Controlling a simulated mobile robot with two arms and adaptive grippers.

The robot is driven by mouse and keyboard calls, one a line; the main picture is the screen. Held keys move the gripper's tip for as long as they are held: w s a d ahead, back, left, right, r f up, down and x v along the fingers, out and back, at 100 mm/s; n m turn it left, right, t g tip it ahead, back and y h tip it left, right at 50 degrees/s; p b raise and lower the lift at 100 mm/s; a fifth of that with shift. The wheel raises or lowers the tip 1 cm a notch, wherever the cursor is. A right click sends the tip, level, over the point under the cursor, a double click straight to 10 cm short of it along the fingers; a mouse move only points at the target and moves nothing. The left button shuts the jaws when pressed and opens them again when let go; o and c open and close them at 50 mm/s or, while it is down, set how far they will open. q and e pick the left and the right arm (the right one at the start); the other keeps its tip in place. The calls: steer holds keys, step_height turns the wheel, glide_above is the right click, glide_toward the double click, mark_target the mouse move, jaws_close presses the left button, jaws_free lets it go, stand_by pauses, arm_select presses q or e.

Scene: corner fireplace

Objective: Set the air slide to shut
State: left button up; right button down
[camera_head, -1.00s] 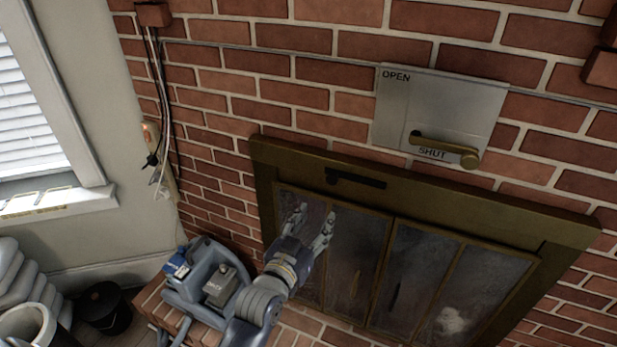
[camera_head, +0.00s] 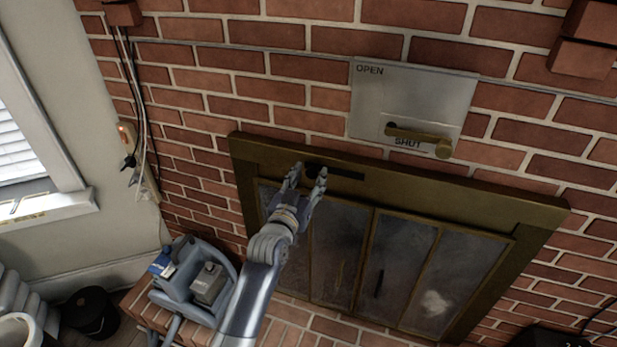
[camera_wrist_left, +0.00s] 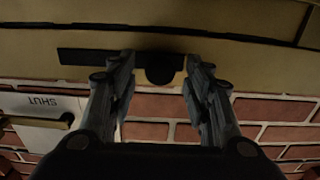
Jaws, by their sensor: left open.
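The air slide appears as a dark slot (camera_head: 345,173) in the upper rail of the brass fireplace frame (camera_head: 450,190), with a dark round knob (camera_wrist_left: 160,72) near the slot's left end as the head view shows it. The wrist view is upside down and shows the slot (camera_wrist_left: 90,57) running left from the knob. My left gripper (camera_head: 308,176) is open, its two fingers (camera_wrist_left: 159,68) on either side of the knob. Contact cannot be told. My right gripper is not in view.
Above the frame, a metal plate (camera_head: 385,95) marked OPEN and SHUT carries a brass lever (camera_head: 418,138) by SHUT. Glass doors (camera_head: 335,255) are below. A blue-grey carrier (camera_head: 190,285) stands on the brick hearth at left. Bricks (camera_head: 585,45) jut out top right.

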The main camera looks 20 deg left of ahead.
mark_target(293, 161)
arm_select(q)
jaws_close()
steer(key=a, duration=0.6)
steer(key=shift+w+a, duration=0.1)
steer(key=shift+a, duration=0.1)
steer(key=shift+d+r, duration=0.1)
jaws_free()
steer(key=shift+a, duration=0.2)
steer(key=s, duration=1.2)
steer(key=shift+a, duration=0.2)
